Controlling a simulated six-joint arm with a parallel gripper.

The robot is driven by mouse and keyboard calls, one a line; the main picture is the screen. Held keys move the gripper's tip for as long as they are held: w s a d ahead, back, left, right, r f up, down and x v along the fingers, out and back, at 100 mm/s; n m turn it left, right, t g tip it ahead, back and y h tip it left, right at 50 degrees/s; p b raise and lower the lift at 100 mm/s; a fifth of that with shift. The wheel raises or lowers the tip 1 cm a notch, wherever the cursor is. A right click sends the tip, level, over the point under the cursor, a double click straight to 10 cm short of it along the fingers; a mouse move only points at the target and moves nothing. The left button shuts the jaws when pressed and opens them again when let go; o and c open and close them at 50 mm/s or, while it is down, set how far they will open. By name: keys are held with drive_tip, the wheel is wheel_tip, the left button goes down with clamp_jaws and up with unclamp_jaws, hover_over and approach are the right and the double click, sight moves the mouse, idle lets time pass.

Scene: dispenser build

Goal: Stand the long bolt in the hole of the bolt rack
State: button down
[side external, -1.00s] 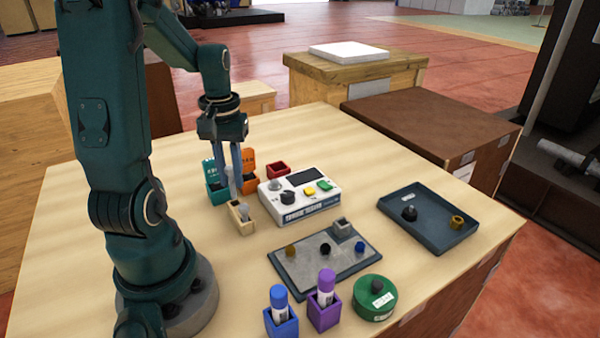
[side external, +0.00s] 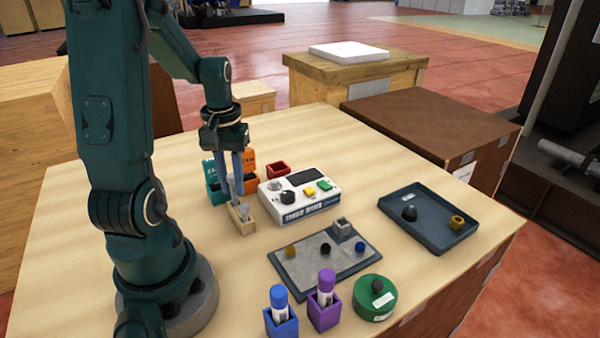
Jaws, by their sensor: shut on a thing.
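My gripper (side external: 237,197) points down with its fingertips at the top of a small tan open box (side external: 243,227). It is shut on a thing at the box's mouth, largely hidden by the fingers. A small pale grey piece (side external: 242,210) shows there and may be the long bolt; its full shape cannot be made out. A grey block with a dark opening on top (side external: 342,226) stands at the back corner of a grey plate (side external: 310,268); it may be the bolt rack, but I cannot tell surely.
A white control box (side external: 300,205) stands just right of my gripper. Teal (side external: 214,190), orange (side external: 250,180) and red (side external: 278,170) bins stand behind. Blue (side external: 282,322) and purple (side external: 324,312) holders and a green drum (side external: 374,303) are in front. A dark tray (side external: 428,235) is at right.

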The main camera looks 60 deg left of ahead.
drive_tip(key=shift+f, duration=1.05)
drive_tip(key=c, duration=0.7)
unclamp_jaws()
drive_tip(key=shift+r, duration=0.15)
drive_tip(key=shift+r, duration=3.4)
drive_tip(key=w+d+r+m+t+y, duration=0.1)
drive_tip(key=w+d+r+m, duration=0.15)
drive_tip(key=d, duration=0.25)
drive_tip(key=w+d+r+m+t, duration=0.1)
drive_tip(key=d+r+m+t, duration=0.15)
drive_tip(key=d, duration=0.25)
drive_tip(key=s+d+m, duration=0.1)
drive_tip(key=d+m, duration=0.1)
drive_tip(key=d, duration=0.1)
drive_tip(key=s+d+m+t, duration=0.1)
drive_tip(key=s+d, duration=0.1)
drive_tip(key=s+d+m+t+h, duration=0.1)
drive_tip(key=d+m, duration=0.1)
drive_tip(key=d, duration=0.1)
drive_tip(key=shift+s+d+r+m, duration=0.1)
drive_tip(key=shift+s+d+m, duration=0.05)
drive_tip(key=shift+d+m, duration=0.15)
